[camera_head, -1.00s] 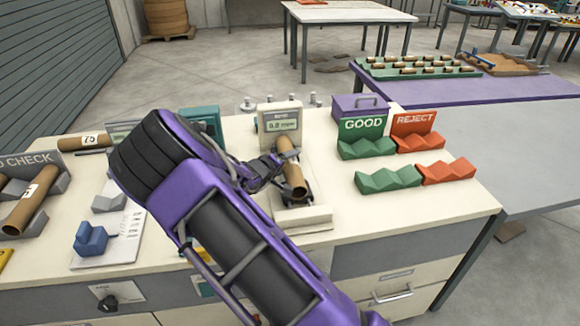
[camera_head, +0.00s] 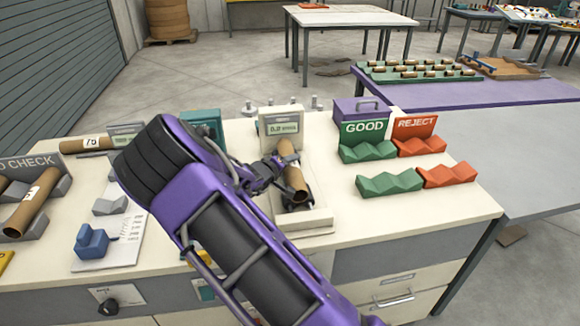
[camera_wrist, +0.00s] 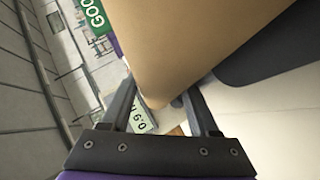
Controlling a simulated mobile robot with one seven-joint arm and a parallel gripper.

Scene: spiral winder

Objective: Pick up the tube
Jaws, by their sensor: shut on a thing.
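A brown cardboard tube (camera_head: 291,172) is tilted at the small gauge stand (camera_head: 306,219) on the workbench, in front of its display. My gripper (camera_head: 272,172) reaches it from the left and is shut on it. In the wrist view the tube (camera_wrist: 190,45) fills the upper middle, very close, between and beyond my gripper's fingers (camera_wrist: 165,92). Whether the tube touches the stand below it cannot be told.
Green GOOD racks (camera_head: 388,182) and red REJECT racks (camera_head: 446,174) stand to the right, empty. A purple box (camera_head: 358,106) is behind them. At the left are a blue block (camera_head: 91,242) and another tube (camera_head: 33,208) on a grey holder. Bare bench lies at the front right.

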